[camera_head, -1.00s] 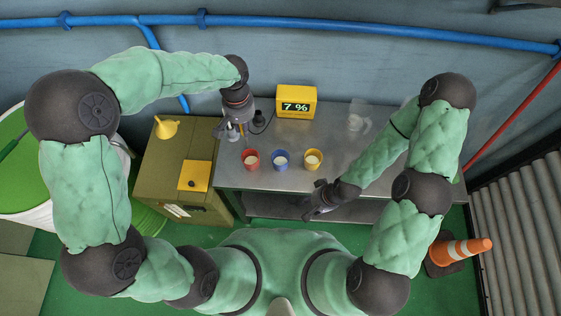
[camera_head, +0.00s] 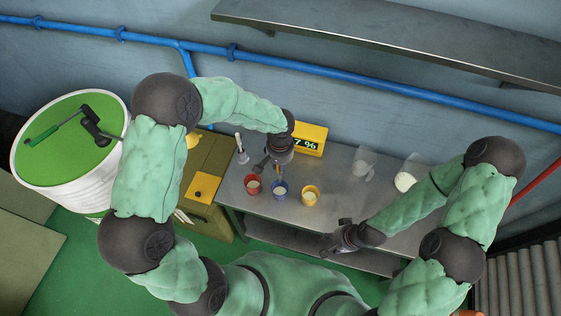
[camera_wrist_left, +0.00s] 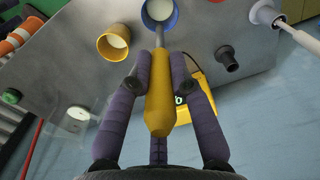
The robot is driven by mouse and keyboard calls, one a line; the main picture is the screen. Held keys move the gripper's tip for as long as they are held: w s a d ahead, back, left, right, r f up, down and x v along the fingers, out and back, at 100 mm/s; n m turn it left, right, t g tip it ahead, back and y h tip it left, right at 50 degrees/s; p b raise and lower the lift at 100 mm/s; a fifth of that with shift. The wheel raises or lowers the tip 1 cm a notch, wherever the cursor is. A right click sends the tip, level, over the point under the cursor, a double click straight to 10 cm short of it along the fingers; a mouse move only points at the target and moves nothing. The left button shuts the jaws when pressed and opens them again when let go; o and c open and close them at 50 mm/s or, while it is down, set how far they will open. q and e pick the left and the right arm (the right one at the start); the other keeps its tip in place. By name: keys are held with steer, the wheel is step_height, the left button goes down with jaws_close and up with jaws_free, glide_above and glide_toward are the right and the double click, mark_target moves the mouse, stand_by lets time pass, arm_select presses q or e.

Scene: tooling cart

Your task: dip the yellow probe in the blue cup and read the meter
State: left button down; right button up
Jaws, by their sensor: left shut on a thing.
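My left gripper (camera_head: 276,167) is above the blue cup (camera_head: 280,190) in the head view. In the left wrist view its fingers (camera_wrist_left: 157,86) are shut on the yellow probe (camera_wrist_left: 160,95). The probe's thin metal shaft points at the blue cup (camera_wrist_left: 160,10) and overlaps its opening; I cannot tell whether the tip is inside. The yellow meter (camera_head: 311,138) stands behind, partly hidden by my left arm; its display reads 7 %. My right gripper (camera_head: 332,243) is at the front edge of the table, too small to tell open or shut.
The red cup (camera_head: 253,185) and yellow cup (camera_head: 310,196) flank the blue cup. Clear glass vessels (camera_head: 364,164) stand further right on the metal table (camera_head: 345,185). A white-handled tool in a holder (camera_head: 241,150) stands at back left. A black holder (camera_wrist_left: 228,57) is near the meter.

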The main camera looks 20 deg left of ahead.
arm_select(q)
steer(key=b, duration=0.3)
glide_above(280, 182)
steer(key=shift+w+a+f, duration=0.1)
steer(key=shift+w+f, duration=0.05)
steer(key=shift+f, duration=1)
steer(key=shift+w+f, duration=0.15)
steer(key=shift+f, duration=1)
step_height(280, 182, down, 7)
steer(key=b, duration=0.6)
steer(key=shift+r, duration=0.2)
steer(key=shift+r+p, duration=3.25)
steer(key=shift+r, duration=2.1)
